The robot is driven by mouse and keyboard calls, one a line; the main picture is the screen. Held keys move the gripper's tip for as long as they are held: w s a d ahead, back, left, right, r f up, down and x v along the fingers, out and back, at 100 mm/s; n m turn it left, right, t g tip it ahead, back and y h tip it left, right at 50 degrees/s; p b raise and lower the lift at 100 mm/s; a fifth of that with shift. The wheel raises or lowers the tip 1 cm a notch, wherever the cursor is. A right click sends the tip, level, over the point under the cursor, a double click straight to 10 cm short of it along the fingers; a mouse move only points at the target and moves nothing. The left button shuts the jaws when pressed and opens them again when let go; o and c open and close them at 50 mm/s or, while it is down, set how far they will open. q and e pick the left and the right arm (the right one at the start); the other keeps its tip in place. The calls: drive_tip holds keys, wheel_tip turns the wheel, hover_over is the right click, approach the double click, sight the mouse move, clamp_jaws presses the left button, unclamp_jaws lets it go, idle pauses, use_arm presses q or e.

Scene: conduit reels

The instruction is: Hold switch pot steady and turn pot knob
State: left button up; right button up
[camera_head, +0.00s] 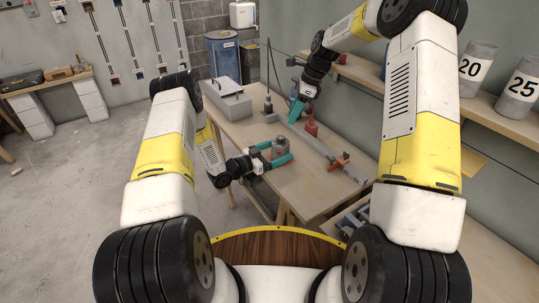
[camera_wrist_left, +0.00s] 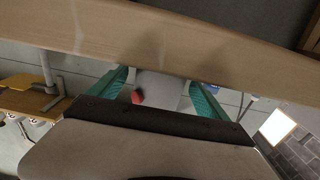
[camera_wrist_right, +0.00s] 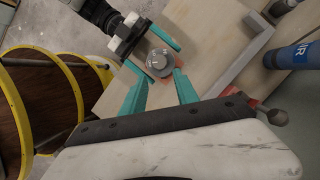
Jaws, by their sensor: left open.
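The switch pot (camera_head: 280,147) is a small grey cylinder upright on the wooden table. In the right wrist view its round grey top carries a bolt-like knob (camera_wrist_right: 159,60). My left gripper (camera_head: 272,156) reaches in low from the left, its teal fingers open on either side of the pot; contact cannot be told. In the left wrist view a grey body (camera_wrist_left: 160,88) shows between the fingers. My right gripper (camera_head: 295,117) is above the table beyond the pot, teal fingers pointing down. In its wrist view the fingers are apart and empty, with the pot beyond their tips.
A long grey rail (camera_head: 318,145) with a red clamp (camera_head: 338,162) runs along the table behind the pot. A red-based part (camera_head: 311,129) stands near my right gripper. A grey case (camera_head: 228,99) sits at the table's far left. A shelf with marked cylinders (camera_head: 476,68) lines the right wall.

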use_arm(q)
drive_tip(key=shift+w+d, duration=0.4)
drive_tip(key=shift+d, duration=0.15)
